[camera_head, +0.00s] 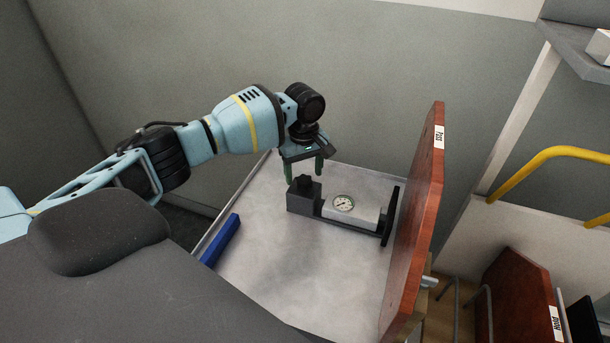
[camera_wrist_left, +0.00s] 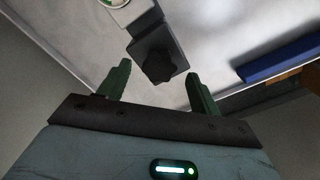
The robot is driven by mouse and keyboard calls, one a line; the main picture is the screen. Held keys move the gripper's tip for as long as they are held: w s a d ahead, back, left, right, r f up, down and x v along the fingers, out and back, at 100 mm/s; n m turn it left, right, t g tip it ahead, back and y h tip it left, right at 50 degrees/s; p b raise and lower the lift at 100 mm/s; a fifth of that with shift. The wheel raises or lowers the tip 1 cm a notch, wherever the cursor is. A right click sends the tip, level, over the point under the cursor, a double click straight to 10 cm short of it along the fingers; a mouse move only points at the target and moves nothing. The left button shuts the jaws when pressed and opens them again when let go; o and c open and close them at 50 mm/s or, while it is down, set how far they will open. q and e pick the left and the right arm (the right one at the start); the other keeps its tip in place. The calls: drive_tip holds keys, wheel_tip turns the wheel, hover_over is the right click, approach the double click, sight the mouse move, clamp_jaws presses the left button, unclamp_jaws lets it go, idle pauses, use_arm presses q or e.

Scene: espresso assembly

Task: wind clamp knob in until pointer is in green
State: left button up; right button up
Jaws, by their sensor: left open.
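The clamp fixture stands on the grey table. Its black knob (camera_head: 303,184) sits on top of the dark block at the fixture's left end; it also shows in the left wrist view (camera_wrist_left: 158,67). My right gripper is not in view.
A blue bar (camera_head: 220,240) lies along the left side of the table (camera_head: 285,280). An upright reddish-brown board (camera_head: 416,215) labelled PASS stands at the table's right edge, close to the fixture's black end plate (camera_head: 391,215). The table's front is clear.

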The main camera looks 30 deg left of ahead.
use_arm(q)
drive_tip(key=shift+f, duration=0.85)
drive_tip(key=shift+c, duration=0.3)
drive_tip(key=c, duration=0.9)
